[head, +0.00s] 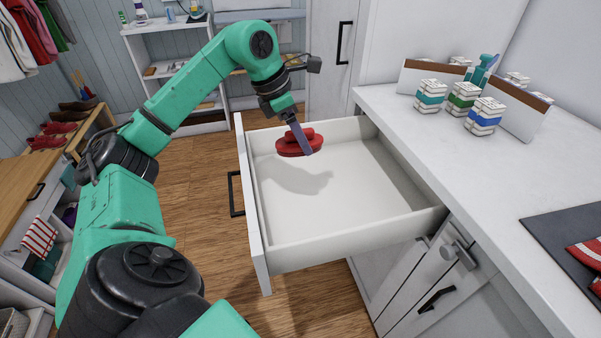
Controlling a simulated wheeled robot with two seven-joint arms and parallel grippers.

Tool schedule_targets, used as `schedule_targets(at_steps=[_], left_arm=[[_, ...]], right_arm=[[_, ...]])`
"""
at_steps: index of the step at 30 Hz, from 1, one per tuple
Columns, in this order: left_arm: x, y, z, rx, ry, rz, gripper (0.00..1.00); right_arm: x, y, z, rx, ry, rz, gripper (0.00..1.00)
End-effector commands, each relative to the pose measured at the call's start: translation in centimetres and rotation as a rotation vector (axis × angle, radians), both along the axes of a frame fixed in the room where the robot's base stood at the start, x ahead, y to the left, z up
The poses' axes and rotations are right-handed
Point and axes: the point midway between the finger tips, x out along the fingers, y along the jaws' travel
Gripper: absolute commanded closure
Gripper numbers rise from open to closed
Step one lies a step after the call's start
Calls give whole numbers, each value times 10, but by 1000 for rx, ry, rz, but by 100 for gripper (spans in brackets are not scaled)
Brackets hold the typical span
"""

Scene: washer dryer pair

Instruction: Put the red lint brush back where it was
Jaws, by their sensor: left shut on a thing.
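The red lint brush (289,147) is held by my left gripper (303,140), over the far left part of an open white drawer (345,245). A shadow lies on the drawer floor below and to the right of the brush, and the brush looks held above the floor. My left gripper points down and is shut on the brush. The drawer is pulled out from the white counter and holds nothing else that I can see. My right gripper is not in view.
The white counter (400,125) at right bears several small banded boxes (463,97) and a dark mat (570,240) with a red striped cloth. A wooden bench (45,165) with shoes stands at left. A white shelf (160,50) stands at the back.

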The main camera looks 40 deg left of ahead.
Motion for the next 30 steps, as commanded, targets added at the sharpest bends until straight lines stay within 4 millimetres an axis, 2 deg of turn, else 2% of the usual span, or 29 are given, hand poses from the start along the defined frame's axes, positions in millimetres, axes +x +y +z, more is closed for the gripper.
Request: schedule_targets(at_steps=[1, 6, 9, 18, 28, 29, 30], left_arm=[[-1, 1, -28, 2, 8, 1, 92], [-1, 0, -84, 3, 9, -2, 92], [-1, 0, -107, 1, 5, -3, 92], [0, 0, -151, 0, 3, -4, 92], [0, -1, -153, 0, 0, -4, 92], [0, -1, -153, -1, 1, -5, 23], [0, -1, -153, -1, 1, -5, 8]], right_arm=[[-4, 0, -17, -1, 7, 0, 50], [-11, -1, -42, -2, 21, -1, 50], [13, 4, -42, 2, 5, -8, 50], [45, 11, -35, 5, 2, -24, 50], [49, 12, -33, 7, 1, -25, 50], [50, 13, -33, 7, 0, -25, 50], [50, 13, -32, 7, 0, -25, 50]])
